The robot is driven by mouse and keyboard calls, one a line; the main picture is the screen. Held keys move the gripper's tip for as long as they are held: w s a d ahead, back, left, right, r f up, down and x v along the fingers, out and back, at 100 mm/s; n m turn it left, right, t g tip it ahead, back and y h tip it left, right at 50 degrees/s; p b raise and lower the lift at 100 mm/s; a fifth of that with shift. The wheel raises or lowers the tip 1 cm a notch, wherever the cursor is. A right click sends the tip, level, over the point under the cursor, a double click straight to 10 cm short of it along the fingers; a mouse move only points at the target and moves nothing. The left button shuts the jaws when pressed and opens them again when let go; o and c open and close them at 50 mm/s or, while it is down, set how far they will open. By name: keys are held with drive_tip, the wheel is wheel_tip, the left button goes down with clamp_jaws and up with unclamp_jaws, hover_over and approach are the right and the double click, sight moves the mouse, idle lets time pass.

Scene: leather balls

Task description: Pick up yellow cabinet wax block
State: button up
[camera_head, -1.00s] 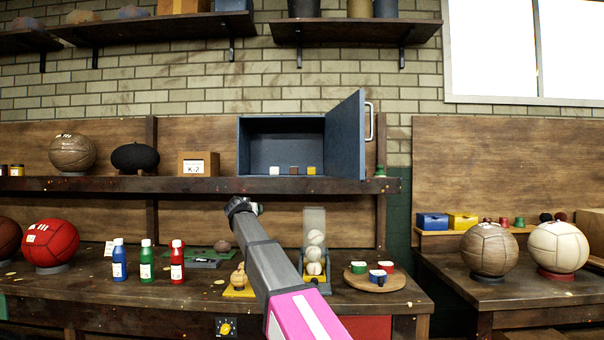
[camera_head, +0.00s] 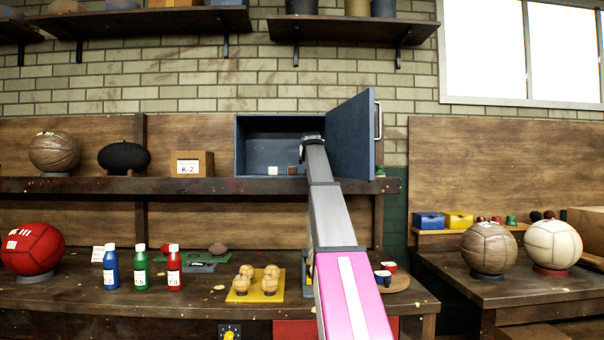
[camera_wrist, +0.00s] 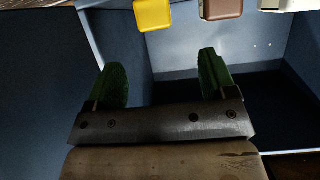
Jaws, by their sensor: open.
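The yellow wax block (camera_wrist: 153,15) shows at the top edge of the wrist view, partly cut off, inside the blue cabinet (camera_head: 240,145). In the head view my arm hides it. A brown block (camera_wrist: 221,9) and a white block (camera_wrist: 278,5) sit in a row beside it; the head view also shows the brown one (camera_head: 292,170) and the white one (camera_head: 273,170). My gripper (camera_wrist: 160,63) is open and empty, its green fingers spread apart. It is at the cabinet opening, apart from the yellow block, which lies beyond the fingertips.
The cabinet door (camera_head: 352,135) stands open on the right, close to my arm. The cabinet stands on a shelf (camera_head: 120,185) with a cardboard box (camera_head: 192,164) to its left. Bottles, balls and a yellow tray (camera_head: 238,296) are on the bench below.

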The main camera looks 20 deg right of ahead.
drive_tip(key=x, duration=1)
drive_tip(key=shift+w+d+r, duration=0.15)
drive_tip(key=shift+w+d, duration=0.2)
drive_tip(key=shift+d, duration=0.1)
drive_tip(key=c, duration=1.1)
